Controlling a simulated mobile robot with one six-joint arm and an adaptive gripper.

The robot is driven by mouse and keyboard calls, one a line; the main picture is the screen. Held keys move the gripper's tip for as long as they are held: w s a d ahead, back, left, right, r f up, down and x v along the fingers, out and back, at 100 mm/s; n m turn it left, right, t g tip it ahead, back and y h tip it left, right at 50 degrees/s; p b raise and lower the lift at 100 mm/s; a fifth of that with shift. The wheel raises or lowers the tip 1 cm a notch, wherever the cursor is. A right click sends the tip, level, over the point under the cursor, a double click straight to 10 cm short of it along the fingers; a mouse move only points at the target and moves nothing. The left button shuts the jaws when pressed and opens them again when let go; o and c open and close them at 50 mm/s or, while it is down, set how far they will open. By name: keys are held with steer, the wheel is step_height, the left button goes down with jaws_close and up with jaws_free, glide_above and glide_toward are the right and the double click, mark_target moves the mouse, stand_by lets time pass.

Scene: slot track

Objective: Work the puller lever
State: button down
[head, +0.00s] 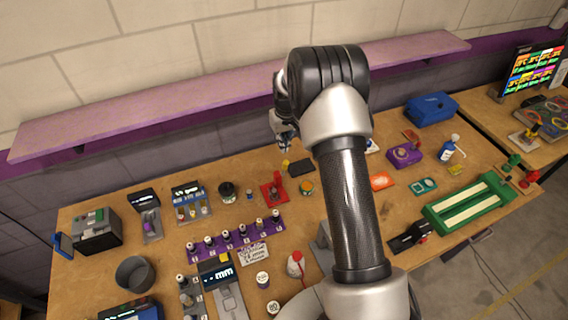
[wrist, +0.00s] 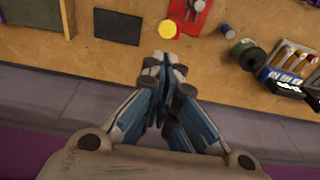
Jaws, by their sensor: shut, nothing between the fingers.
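My gripper (head: 284,138) is at the far edge of the table, partly hidden behind my arm. In the wrist view my gripper (wrist: 165,62) is shut and empty, above the table's edge. A red base (head: 273,192) with an upright red part stands on the table below it; it also shows as a red plate (wrist: 183,20) with grey fittings, cut by the frame's top. A purple block (head: 404,154) with a reddish upright part stands right of my arm. I cannot tell for sure which of these has the puller lever.
A yellow round piece (wrist: 168,29) lies just beyond the fingertips, beside a dark flat pad (wrist: 117,27). A dark green cylinder (wrist: 248,54) and a bottle rack (wrist: 290,65) stand to the right in the wrist view. A purple shelf (head: 200,84) runs along the wall.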

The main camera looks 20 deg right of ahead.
steer(key=shift+w+r+p, duration=0.4)
steer(key=shift+w+r, duration=0.05)
steer(key=shift+r, duration=0.3)
steer(key=shift+w+r+p, duration=0.4)
steer(key=shift+w+r, duration=0.05)
steer(key=shift+r, duration=0.25)
steer(key=shift+w+r+p, duration=0.4)
steer(key=shift+w+r, duration=0.05)
steer(key=shift+r, duration=0.3)
steer(key=shift+s+f, duration=0.1)
